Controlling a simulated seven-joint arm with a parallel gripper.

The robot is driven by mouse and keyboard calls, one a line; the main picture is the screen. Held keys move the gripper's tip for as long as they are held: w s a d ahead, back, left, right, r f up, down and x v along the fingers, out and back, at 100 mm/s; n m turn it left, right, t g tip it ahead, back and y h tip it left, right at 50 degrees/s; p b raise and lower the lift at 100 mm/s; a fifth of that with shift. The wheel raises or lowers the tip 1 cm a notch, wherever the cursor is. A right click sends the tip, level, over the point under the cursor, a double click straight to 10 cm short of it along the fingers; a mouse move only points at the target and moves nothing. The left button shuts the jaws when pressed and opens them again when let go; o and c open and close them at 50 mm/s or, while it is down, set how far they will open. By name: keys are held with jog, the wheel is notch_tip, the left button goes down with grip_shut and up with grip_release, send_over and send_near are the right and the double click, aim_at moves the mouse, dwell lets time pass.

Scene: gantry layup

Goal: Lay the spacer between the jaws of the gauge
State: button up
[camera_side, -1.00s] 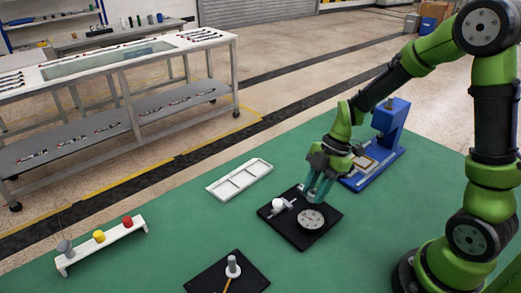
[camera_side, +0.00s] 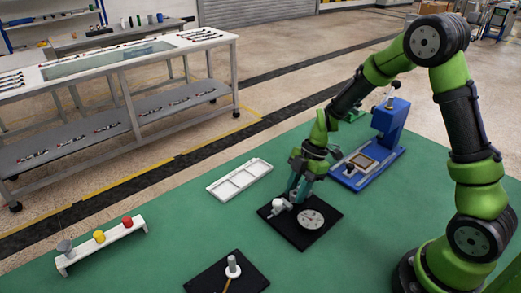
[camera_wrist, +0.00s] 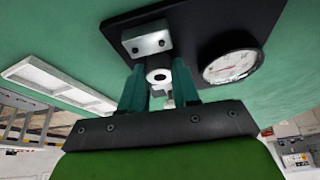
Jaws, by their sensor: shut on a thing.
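The gauge sits on a black plate (camera_side: 303,233) with a round white dial (camera_side: 311,219); the dial also shows in the wrist view (camera_wrist: 230,66). A silver block (camera_wrist: 146,42) of the gauge stands beside the dial. My gripper (camera_side: 294,198) is low over the plate, close to the pale jaw parts (camera_side: 278,204). In the wrist view its two teal fingers (camera_wrist: 159,82) are shut on a pale round piece with a dark centre, apparently the spacer (camera_wrist: 158,75). It is just short of the silver block; whether they touch is unclear. In the side view the fingers hide the spacer.
A white divided tray (camera_side: 240,179) lies behind the plate. A blue press-like fixture (camera_side: 390,125) stands to the right. A white rack with coloured knobs (camera_side: 100,246) is at left, and another black plate with a post (camera_side: 226,277) is in front. Green table between is clear.

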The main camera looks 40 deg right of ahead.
jog(key=o, duration=1)
jog(key=shift+f, duration=0.1)
jog(key=v, duration=1.1)
jog(key=shift+s+a+r+m+t+h, duration=0.45)
jog(key=shift+s+a+r+m+t, duration=0.6)
jog(key=shift+s+r+m, duration=1.8)
jog(key=shift+s+a+r+m+t+h, duration=0.6)
jog(key=shift+s+r+m+t, duration=1)
jog(key=shift+m, duration=2.5)
jog(key=shift+s+a+r+m+t+h, duration=0.25)
jog(key=shift+s+a+r+m+t, duration=0.7)
jog(key=shift+s+r+m, duration=1.55)
jog(key=shift+a+f+m, duration=0.15)
jog(key=shift+f+m, duration=0.4)
jog(key=shift+m, duration=0.4)
